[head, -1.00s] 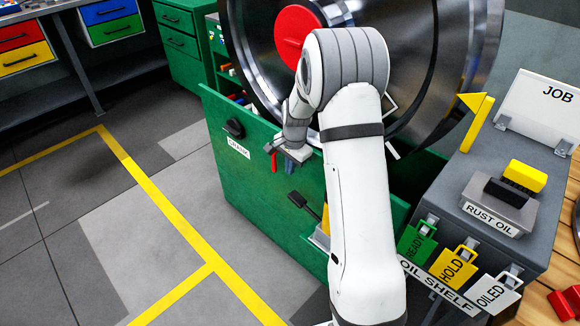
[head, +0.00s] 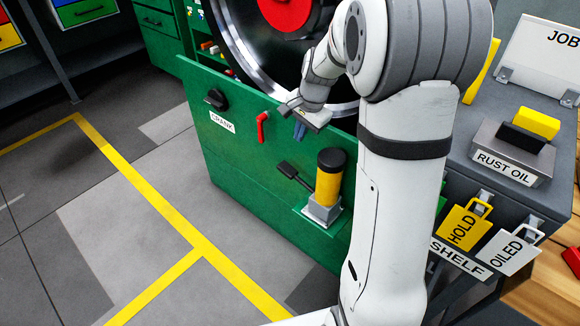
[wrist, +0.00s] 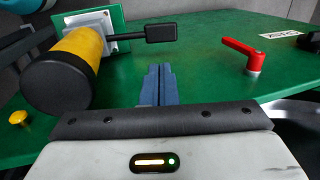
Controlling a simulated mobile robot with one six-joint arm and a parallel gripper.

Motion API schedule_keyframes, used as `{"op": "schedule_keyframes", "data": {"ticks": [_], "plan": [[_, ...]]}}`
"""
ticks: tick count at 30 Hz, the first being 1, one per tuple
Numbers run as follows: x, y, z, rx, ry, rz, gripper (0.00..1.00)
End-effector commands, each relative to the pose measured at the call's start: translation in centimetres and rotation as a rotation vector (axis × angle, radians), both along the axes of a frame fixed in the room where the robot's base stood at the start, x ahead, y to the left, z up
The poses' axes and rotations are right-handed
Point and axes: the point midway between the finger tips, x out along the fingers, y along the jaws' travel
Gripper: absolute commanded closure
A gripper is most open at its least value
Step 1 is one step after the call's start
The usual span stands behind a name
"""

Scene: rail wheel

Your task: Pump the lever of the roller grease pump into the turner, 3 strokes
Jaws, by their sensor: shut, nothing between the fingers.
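The grease pump (head: 328,184) is a yellow cylinder with a black cap on a grey base, set on a small green ledge on the front of the green turner (head: 225,160). Its lever (head: 295,176) has a black paddle and sticks out to the left of the pump. In the wrist view the pump (wrist: 85,48) is at the upper left and the lever (wrist: 155,33) points right. My gripper (head: 300,130) is above the lever, apart from it. In the wrist view the blue-grey fingers (wrist: 158,75) are together and empty.
A red handle (head: 262,126) sticks out of the turner panel left of my gripper. A black crank knob (head: 215,98) is further left. The rust oil box (head: 510,155) and hanging tags stand at the right. The floor at left is clear.

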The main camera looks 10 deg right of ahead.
Motion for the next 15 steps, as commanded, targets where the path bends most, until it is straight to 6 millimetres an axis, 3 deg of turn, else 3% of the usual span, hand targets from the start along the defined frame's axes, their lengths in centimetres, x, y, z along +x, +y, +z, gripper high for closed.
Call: {"op": "schedule_keyframes", "data": {"ticks": [8,15], "plan": [[0.1,0.3,-0.1,0.0,0.001,0.005,1.0],[0.6,0.8,-3.3,0.0,0.005,0.007,1.0]]}}
